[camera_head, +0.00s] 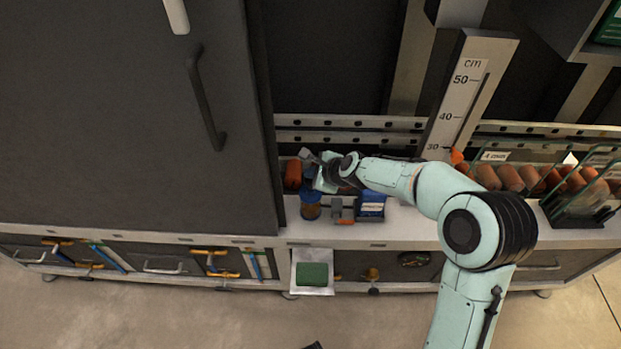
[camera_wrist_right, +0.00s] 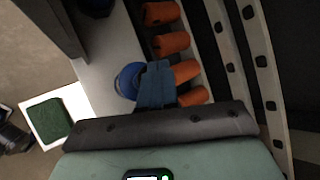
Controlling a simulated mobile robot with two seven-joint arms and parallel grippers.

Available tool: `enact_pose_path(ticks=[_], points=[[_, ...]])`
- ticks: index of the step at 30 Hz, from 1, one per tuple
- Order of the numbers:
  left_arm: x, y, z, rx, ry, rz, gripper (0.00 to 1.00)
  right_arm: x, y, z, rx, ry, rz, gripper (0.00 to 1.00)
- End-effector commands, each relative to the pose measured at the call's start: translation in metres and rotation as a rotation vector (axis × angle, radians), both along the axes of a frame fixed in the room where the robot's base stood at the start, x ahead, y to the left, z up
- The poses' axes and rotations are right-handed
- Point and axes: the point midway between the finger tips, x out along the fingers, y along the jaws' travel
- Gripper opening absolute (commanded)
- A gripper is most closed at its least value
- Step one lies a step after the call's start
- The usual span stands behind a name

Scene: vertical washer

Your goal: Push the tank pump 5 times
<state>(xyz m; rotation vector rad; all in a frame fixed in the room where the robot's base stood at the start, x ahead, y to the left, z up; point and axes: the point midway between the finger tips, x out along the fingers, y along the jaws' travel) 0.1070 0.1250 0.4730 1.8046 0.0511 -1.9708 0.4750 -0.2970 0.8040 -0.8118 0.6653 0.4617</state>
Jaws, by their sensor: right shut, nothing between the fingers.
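A small amber jar with a blue top (camera_head: 311,205), which looks like the tank pump, stands on the white ledge; its round blue part also shows in the right wrist view (camera_wrist_right: 128,78). My right gripper (camera_head: 308,163) is just above and behind it in the head view. Its fingers are shut and empty, and in the right wrist view they (camera_wrist_right: 157,84) overlap the edge of the blue part. I cannot tell whether they touch it. A dark tip at the bottom edge of the head view (camera_head: 313,345) may be my left gripper; its fingers cannot be made out.
A blue labelled box (camera_head: 371,206) and a grey fixture (camera_head: 342,210) stand right of the jar. Orange cylinders (camera_wrist_right: 172,43) line the back rail. A tall dark cabinet (camera_head: 130,110) bounds the left. A tray (camera_head: 297,260) with a green pad sticks out below the ledge.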

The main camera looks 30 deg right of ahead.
Motion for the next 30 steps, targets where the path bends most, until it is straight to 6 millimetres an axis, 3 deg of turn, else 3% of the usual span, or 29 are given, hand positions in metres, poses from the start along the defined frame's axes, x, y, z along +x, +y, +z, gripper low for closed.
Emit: enact_pose_path(ticks=[30], points=[[-0.002,0.003,-0.021,0.009,0.011,0.009,0.43,0.000,0.000,-0.017,0.001,0.004,0.000,0.00]])
